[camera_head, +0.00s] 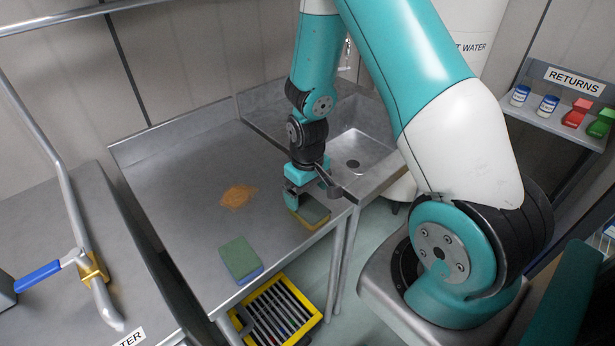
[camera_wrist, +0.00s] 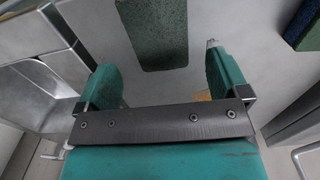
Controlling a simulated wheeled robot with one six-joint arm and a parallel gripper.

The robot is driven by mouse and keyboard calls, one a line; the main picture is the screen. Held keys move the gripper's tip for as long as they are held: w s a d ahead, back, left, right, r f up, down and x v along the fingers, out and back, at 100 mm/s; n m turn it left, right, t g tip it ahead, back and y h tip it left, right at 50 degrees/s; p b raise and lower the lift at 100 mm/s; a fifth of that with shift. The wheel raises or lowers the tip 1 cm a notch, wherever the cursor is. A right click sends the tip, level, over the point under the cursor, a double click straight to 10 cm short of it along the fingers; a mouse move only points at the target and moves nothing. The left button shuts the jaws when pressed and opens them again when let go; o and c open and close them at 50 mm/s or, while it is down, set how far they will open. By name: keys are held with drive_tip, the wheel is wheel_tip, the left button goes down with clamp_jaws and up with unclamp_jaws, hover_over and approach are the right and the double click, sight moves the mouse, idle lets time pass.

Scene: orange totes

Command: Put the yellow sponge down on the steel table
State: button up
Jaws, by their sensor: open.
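The yellow sponge (camera_head: 314,213), with a dark green top and a yellow lower layer, is at the front right edge of the steel table (camera_head: 180,190). It appears to lie flat on the table. My gripper (camera_head: 311,197) is just above and beside it and partly covers it. In the wrist view the sponge's green top (camera_wrist: 152,35) shows ahead of and between the spread fingers of my gripper (camera_wrist: 160,60), with a gap on each side. The jaws are open and hold nothing.
A green-topped blue sponge (camera_head: 240,258) lies near the table's front edge; it also shows in the wrist view (camera_wrist: 305,28). An orange stain (camera_head: 238,196) marks the table. A sink (camera_head: 352,150) is behind right. A yellow-rimmed crate (camera_head: 312,312) stands below. The table's left part is clear.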

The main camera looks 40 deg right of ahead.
sight(307, 206)
drive_tip(key=s+a+r+n+y, duration=0.1)
drive_tip(key=a+r, duration=0.3)
drive_tip(key=r, duration=0.3)
drive_tip(key=s+a+r+n, duration=0.1)
drive_tip(key=a+r, duration=0.3)
drive_tip(key=r, duration=0.3)
drive_tip(key=s+a+r+n+y, duration=0.3)
drive_tip(key=s+a+r, duration=0.8)
drive_tip(key=s, duration=0.4)
drive_tip(key=shift+a+r+n+b, duration=0.35)
drive_tip(key=shift+a+r+n, duration=0.05)
drive_tip(key=shift+a+n, duration=0.5)
drive_tip(key=shift+w, duration=0.1)
